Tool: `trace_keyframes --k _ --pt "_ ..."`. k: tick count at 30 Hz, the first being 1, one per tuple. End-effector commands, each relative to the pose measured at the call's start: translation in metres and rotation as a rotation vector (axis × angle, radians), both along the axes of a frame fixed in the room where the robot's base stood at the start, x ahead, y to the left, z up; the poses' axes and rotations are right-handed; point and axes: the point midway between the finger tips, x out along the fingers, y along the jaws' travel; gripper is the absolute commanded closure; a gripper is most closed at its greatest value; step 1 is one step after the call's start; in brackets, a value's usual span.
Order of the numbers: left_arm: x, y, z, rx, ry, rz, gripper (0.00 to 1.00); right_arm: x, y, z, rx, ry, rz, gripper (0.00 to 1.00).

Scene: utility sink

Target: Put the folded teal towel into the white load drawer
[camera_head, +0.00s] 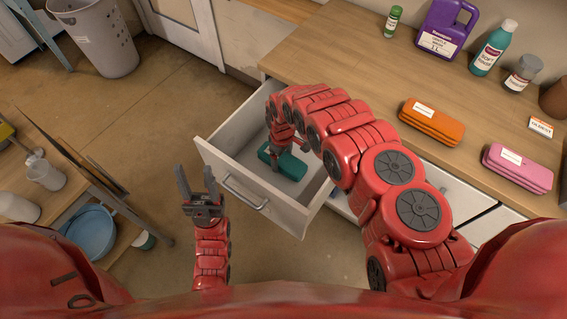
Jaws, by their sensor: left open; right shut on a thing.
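The folded teal towel (290,166) is inside the open white load drawer (243,176), near the middle of its floor. My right gripper (272,160) reaches down into the drawer and is shut on the towel at its left part. Part of the towel is hidden by the gripper and arm. I cannot tell whether the towel rests fully on the drawer floor. My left gripper (195,188) is open and empty, with its fingers pointing up, outside the drawer to the left of its front.
A folded orange towel (431,124) and a folded pink towel (517,168) lie on the wooden counter (340,60). A purple jug (445,30), a teal bottle (492,50) and other containers stand at its back. A shelf with a blue basin (90,233) is at left.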

Motion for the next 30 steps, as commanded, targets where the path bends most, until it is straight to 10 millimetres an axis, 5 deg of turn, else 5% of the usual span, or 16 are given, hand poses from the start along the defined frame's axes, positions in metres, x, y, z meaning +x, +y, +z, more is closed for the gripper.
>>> trace_keyframes --k 18,30 --pt "0.0 0.0 -0.001 0.0 0.0 0.0 0.5 0.0 0.001 -0.045 0.001 -0.001 0.002 0.78" --pt "0.0 0.0 -0.005 0.0 0.0 0.0 0.5 0.001 0.0 -0.05 0.0 -0.002 0.001 0.78"
